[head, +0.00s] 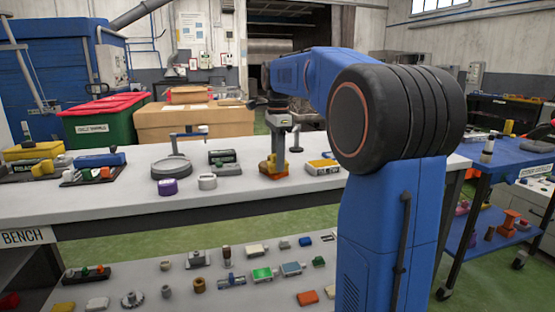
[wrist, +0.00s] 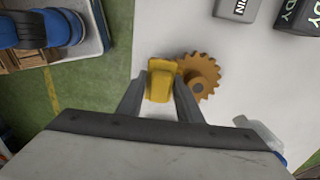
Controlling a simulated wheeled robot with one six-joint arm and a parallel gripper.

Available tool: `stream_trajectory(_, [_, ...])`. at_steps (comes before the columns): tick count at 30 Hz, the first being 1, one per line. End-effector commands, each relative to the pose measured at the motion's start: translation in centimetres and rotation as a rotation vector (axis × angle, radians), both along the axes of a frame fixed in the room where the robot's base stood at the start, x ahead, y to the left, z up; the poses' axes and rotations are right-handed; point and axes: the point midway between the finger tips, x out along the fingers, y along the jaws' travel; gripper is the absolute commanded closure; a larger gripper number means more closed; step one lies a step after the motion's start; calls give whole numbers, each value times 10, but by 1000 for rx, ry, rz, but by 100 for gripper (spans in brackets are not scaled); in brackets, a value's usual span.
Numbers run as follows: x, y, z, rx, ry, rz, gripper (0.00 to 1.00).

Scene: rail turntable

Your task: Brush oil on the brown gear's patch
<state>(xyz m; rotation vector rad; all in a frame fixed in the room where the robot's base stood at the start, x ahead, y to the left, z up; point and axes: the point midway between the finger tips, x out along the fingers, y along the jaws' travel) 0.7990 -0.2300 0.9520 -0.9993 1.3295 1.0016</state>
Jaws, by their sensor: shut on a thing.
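The brown gear (wrist: 208,68) lies on the light bench top, with a dark round hub in its middle. A separate oil patch on it cannot be made out. My gripper (wrist: 160,95) is shut on a yellow block-like piece, which I take to be the brush's handle (wrist: 162,78). The piece is right beside the gear's left edge and overlaps it in the wrist view; whether they touch cannot be told. Any bristles are hidden. In the head view my gripper (head: 279,165) points down at the bench, with brown-orange showing at its tip.
The bench (head: 130,205) also holds a round grey stand (head: 172,168), a purple-banded roll (head: 168,187), a white ring (head: 207,182) and a yellow-topped box (head: 322,167). A clear bottle (wrist: 255,130) lies near the gear. A blue cart (head: 510,160) stands at right.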

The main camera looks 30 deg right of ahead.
Motion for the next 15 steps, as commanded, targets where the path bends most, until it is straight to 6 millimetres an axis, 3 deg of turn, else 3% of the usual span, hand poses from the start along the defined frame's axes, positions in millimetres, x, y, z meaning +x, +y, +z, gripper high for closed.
stream_trajectory(15, [5,-1,0,0,0,0,86])
